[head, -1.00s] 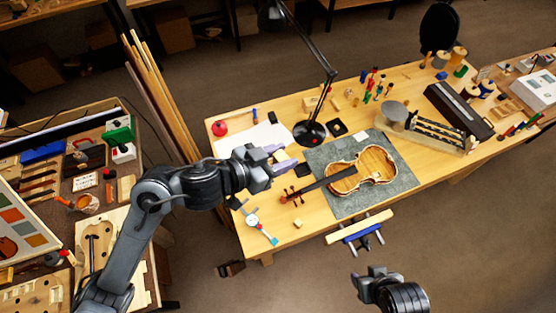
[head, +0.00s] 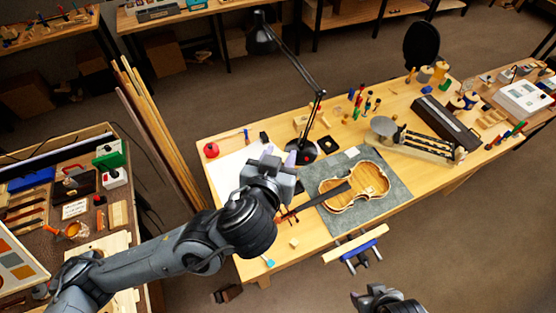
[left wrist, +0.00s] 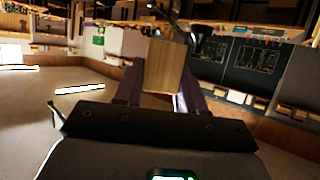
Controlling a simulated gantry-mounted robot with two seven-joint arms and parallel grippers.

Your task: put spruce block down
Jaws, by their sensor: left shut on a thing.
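The spruce block (left wrist: 166,68) is a pale wooden piece with visible grain. In the left wrist view it stands between the two fingers of my left gripper (left wrist: 158,88), which is shut on it. In the head view my left gripper (head: 279,157) is over the workbench (head: 225,130), near the white sheet (head: 228,172) and left of the violin. The block cannot be made out there, hidden by the gripper. My right gripper (head: 372,294) is at the bottom edge, off the bench; its fingers are too unclear to judge.
An open violin body (head: 355,188) lies on a grey mat (head: 396,192), its neck reaching toward my left arm. The black lamp (head: 303,152) stands close behind my left gripper. A clamp (head: 357,246) is at the bench's front edge. Several small tools stand farther back.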

